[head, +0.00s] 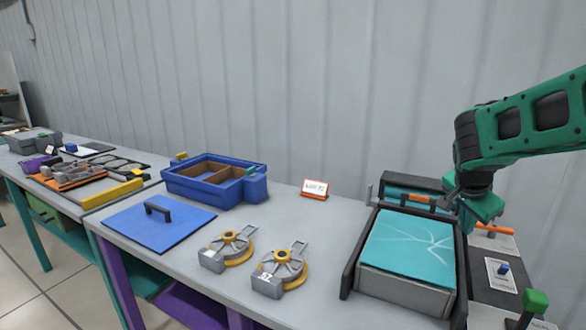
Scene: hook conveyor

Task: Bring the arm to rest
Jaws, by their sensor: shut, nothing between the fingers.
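My gripper (473,208) is at the right of the head view, at the end of my green and black arm. It hangs over the far right edge of a box with a teal top (411,246), beside an orange-handled part (407,199).
Two grey and yellow clamp-like devices (281,270) lie on the grey table (325,235). A blue bin (212,182), a blue lid with a black handle (158,222) and a small orange-edged sign (315,188) are further left. A corrugated wall (260,80) stands behind.

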